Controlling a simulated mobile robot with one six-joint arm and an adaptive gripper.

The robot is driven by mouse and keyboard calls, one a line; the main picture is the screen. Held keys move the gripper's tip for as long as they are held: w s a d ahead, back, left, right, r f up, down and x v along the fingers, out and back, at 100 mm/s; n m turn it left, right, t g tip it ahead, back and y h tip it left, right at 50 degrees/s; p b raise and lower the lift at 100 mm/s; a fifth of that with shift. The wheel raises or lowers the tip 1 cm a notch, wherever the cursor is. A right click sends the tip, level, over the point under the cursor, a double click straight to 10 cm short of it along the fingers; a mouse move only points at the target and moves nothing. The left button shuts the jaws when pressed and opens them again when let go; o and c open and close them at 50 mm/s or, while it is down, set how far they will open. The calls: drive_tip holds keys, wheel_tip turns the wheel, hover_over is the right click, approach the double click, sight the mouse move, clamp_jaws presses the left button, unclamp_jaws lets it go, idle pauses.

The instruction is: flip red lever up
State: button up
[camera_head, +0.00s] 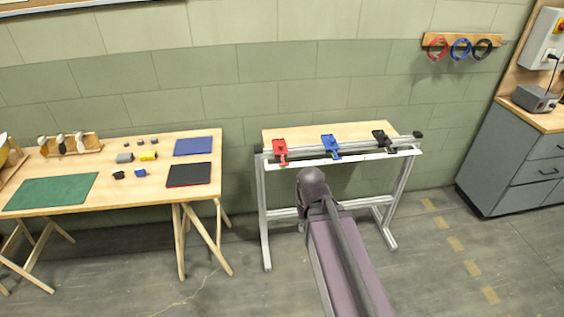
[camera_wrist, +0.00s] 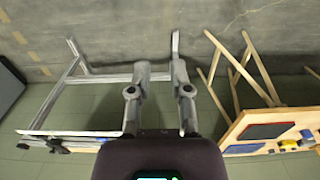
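The red lever (camera_head: 281,149) is mounted at the left end of a metal-framed stand. Its handle points down toward the front rail. A blue lever (camera_head: 330,145) sits in the middle and a black lever (camera_head: 384,140) on the right. My gripper (camera_wrist: 160,70) shows in the wrist view with its two fingers apart and nothing between them. In the head view my arm reaches up in front of the stand, and its dark joint hides the gripper.
A wooden table (camera_head: 120,198) with mats and small blocks stands on the left. A grey cabinet (camera_head: 520,160) stands at the right. Coloured rings (camera_head: 461,48) hang on the wall. The floor between stand and cabinet is clear.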

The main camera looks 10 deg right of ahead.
drive_tip(key=w+f+n+t+b, duration=0.3)
drive_tip(key=w+f+b, duration=0.3)
drive_tip(key=w, duration=0.1)
drive_tip(key=n+t+b, duration=1.5)
drive_tip(key=t+b, duration=0.1)
drive_tip(key=b, duration=1.2)
approach(284, 165)
drive_tip(key=shift+s, duration=0.3)
drive_tip(key=shift+w, duration=0.15)
drive_tip(key=w, duration=0.4)
drive_tip(key=w+p, duration=0.1)
drive_tip(key=w, duration=0.8)
drive_tip(key=shift+w+d+r, duration=0.1)
drive_tip(key=shift+w+r, duration=0.15)
drive_tip(key=shift+r, duration=0.15)
